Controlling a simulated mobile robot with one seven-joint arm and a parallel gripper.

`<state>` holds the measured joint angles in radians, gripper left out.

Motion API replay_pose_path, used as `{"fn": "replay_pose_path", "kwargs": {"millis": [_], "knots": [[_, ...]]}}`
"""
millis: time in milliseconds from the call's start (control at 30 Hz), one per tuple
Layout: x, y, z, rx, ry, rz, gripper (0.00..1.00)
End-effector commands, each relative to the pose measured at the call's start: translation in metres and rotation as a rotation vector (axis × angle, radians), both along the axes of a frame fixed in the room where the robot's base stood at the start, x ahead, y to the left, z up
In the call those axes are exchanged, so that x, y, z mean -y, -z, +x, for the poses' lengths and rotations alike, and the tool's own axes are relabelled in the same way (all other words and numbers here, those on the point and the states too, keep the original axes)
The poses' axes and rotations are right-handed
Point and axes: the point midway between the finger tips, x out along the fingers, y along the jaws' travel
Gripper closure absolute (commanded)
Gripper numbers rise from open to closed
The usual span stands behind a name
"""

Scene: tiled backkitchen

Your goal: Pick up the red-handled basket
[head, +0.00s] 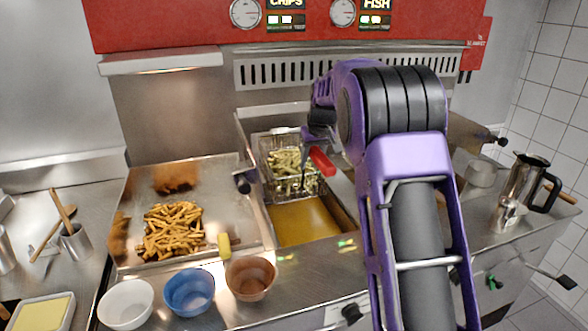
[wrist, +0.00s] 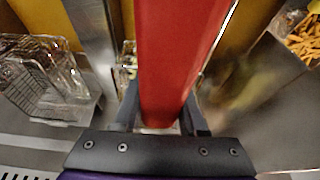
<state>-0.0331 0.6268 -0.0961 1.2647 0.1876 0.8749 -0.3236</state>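The wire basket (head: 268,148) holds pale chips and is at the back of the fryer well, with golden oil (head: 305,222) showing in front of it. Its red handle (head: 322,161) points toward the front. My gripper (head: 318,146) is at this handle. In the wrist view the red handle (wrist: 180,55) runs between my two fingers (wrist: 162,118), which appear to press on both its sides. The fingertips are partly hidden by the handle. My arm covers the right part of the fryer in the head view.
A metal tray (head: 140,190) with fried chips lies left of the well. White (head: 126,304), blue (head: 189,291) and brown (head: 250,278) bowls stand in front. A metal jug (head: 522,182) stands right. Another wire basket (wrist: 40,80) shows in the wrist view.

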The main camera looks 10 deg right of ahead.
Motion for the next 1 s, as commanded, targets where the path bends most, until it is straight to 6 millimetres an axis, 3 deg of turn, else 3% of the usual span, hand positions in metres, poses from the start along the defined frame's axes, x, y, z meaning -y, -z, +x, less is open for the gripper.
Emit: {"fn": "replay_pose_path", "kwargs": {"millis": [33,200,1000], "knots": [[0.0000,-0.0001,0.0000,0.000,0.000,0.000,0.70],[0.0000,-0.0001,-0.0002,0.000,0.000,0.000,1.00],[0.0001,-0.0002,-0.0003,-0.001,0.000,0.000,1.00]]}}
